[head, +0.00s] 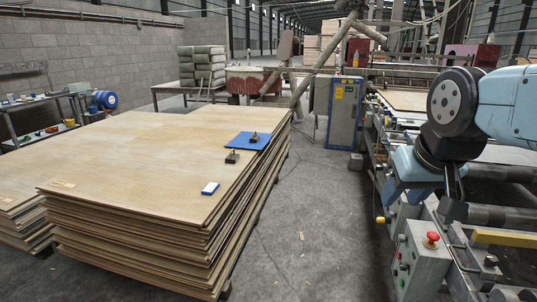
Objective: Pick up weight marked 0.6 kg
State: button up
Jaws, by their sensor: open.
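Two small dark weights with upright knobs are on the veneer stack (140,160). One weight (254,138) stands on a blue mat (239,143) near the stack's right edge. The other weight (232,157) stands on bare veneer just in front of the mat. Their markings are too small to read, so I cannot tell which is 0.6 kg. My gripper (453,198) hangs at the right, over the machine side, well apart from both weights. It is open, and I see nothing held in it; its fingertips show only partly.
A control box with a red button (431,239) and machine rails are below my arm. A grey cabinet (345,112) stands behind.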

aim_at(255, 139)
jog(key=u, duration=0.05)
jog(key=i, duration=3.25)
jog(key=z, duration=0.45)
jog(key=i, duration=2)
jog(key=u, duration=1.4)
